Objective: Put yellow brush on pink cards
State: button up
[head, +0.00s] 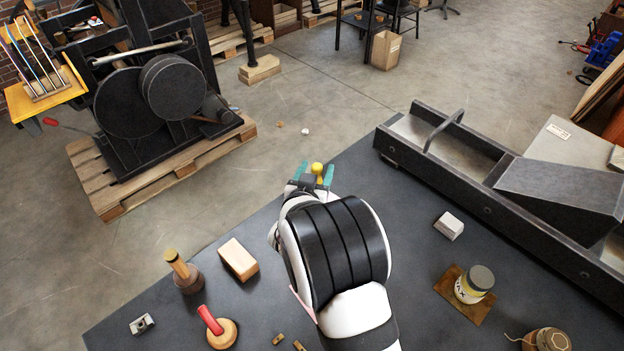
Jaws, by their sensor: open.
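My gripper (315,174) reaches toward the far edge of the dark table, with its two teal fingers apart. A small yellow knob (317,168), likely the handle top of the yellow brush, shows between the fingers. Gaps seem to remain on both sides of it; I cannot tell whether it touches either finger. The rest of the brush is hidden by my gripper and arm. A thin pale pink edge (302,304), likely of the pink cards, shows at the left side of my arm. Most of it is hidden under the arm.
On the dark table (400,200), a wooden block (238,259), a wooden-handled tool (184,270) and a red-handled tool (215,328) stand left. A white block (449,226), a labelled tin (473,286) and a long press bed (480,195) lie right.

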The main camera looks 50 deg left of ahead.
jog(key=v, duration=0.8)
jog(key=w+d+r+m+g+h, duration=0.2)
jog(key=w+d+m+g, duration=0.1)
jog(key=d, duration=0.6)
jog(key=w+d+r+m+g+h, duration=0.1)
jog(key=w+d+r+m+g, duration=0.15)
jog(key=d, duration=0.65)
jog(key=s+d+r+m+g+h, duration=0.1)
jog(key=s+d+m+g+h, duration=0.2)
jog(key=s+d, duration=1.7)
jog(key=d+m+g, duration=0.3)
jog(key=m+g, duration=0.1)
jog(key=shift+s+r, duration=0.2)
jog(key=shift+r, duration=0.2)
